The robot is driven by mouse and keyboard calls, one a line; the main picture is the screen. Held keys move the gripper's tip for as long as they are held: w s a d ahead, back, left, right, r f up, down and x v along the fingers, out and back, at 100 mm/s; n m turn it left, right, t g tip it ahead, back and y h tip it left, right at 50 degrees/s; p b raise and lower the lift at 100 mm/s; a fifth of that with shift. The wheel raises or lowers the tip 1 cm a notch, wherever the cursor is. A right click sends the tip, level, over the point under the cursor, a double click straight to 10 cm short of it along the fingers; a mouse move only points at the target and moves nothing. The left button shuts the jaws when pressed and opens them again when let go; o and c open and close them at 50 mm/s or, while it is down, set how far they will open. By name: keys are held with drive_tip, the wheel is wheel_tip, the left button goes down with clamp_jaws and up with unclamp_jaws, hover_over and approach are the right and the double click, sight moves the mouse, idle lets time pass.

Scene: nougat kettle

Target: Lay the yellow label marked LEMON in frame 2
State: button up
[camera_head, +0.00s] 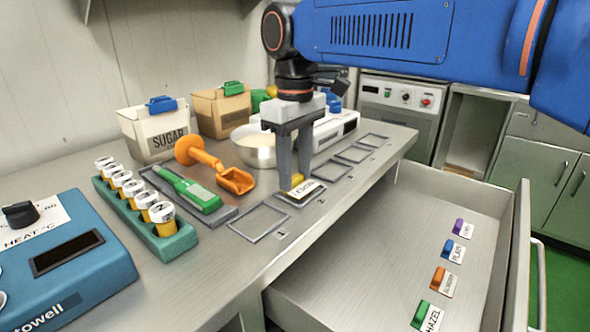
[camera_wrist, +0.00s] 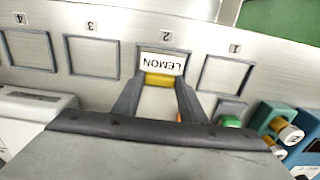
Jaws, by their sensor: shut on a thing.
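The LEMON label (camera_wrist: 162,64) is a white card with a yellow grip block (camera_wrist: 164,80), upside down in the wrist view. My gripper (camera_wrist: 164,86) is shut on the yellow block. The card lies over frame 2 (camera_wrist: 140,52), within its outline in the wrist view; whether it touches the counter I cannot tell. In the head view my gripper (camera_head: 293,188) points down at the counter, with the card (camera_head: 305,189) under its fingers at frame 2 (camera_head: 322,199). Empty frame 1 (camera_head: 262,221) is nearer.
Frames 3 (camera_wrist: 92,56) and 4 (camera_wrist: 28,49) are empty. The open drawer (camera_head: 390,250) holds labels with purple, blue, orange and green blocks. A metal bowl (camera_head: 258,157), orange scoop (camera_head: 236,181), green-handled tool (camera_head: 190,190) and vial rack (camera_head: 172,243) stand nearby.

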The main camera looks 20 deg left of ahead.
drive_tip(key=shift+f, duration=0.45)
idle(1.1)
drive_tip(key=o, duration=1.7)
drive_tip(key=shift+c, duration=0.2)
drive_tip(key=shift+r, duration=3.55)
